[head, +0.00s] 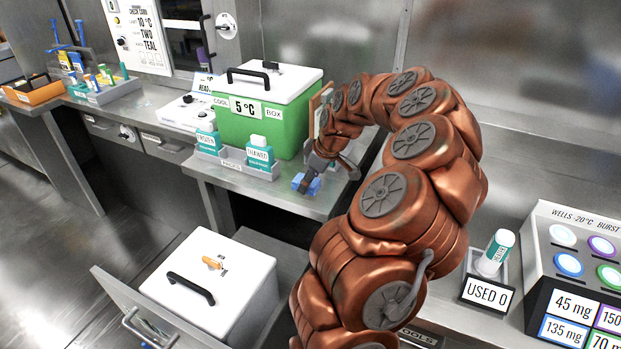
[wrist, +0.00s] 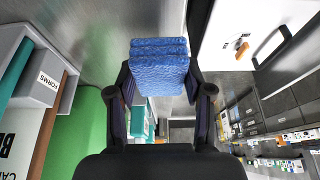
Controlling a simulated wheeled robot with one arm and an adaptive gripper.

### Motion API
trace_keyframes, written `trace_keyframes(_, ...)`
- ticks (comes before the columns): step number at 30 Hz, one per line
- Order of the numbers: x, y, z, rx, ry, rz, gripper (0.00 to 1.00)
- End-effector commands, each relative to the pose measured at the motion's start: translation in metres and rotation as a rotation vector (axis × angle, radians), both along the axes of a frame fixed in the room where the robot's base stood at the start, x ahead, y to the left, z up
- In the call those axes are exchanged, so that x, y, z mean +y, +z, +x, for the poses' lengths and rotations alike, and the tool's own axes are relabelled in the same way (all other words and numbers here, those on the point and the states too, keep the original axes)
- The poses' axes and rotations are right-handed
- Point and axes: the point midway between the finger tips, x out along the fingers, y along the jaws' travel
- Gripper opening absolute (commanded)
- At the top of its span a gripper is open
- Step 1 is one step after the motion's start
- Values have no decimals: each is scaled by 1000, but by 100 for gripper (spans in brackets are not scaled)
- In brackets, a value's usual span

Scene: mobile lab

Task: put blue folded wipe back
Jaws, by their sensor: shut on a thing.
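The blue folded wipe (wrist: 158,66) is held between the two fingers of my gripper (wrist: 160,95) in the wrist view. It looks like a small stack of textured blue layers. In the head view the wipe (head: 306,184) shows as a small blue block at the tip of my gripper (head: 314,172), over the steel counter in front of the green cool box. My gripper is shut on it. I cannot tell from the head view whether the wipe touches the counter.
A green cool box (head: 262,117) with a white lid stands behind. A packs rack (head: 236,164) with teal-labelled bottles sits left of the wipe. A white-lidded box (head: 210,278) fills the open drawer below. A used holder (head: 487,291) stands at right. Counter right of the rack is bare.

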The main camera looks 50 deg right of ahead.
Motion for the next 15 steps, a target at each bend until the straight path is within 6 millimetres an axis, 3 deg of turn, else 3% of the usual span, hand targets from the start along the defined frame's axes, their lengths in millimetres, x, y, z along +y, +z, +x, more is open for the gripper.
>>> trace_keyframes(7, -25, -2, 18, 2, -3, 2, 18)
trace_keyframes(15, -35, -3, 26, 0, -1, 2, 18)
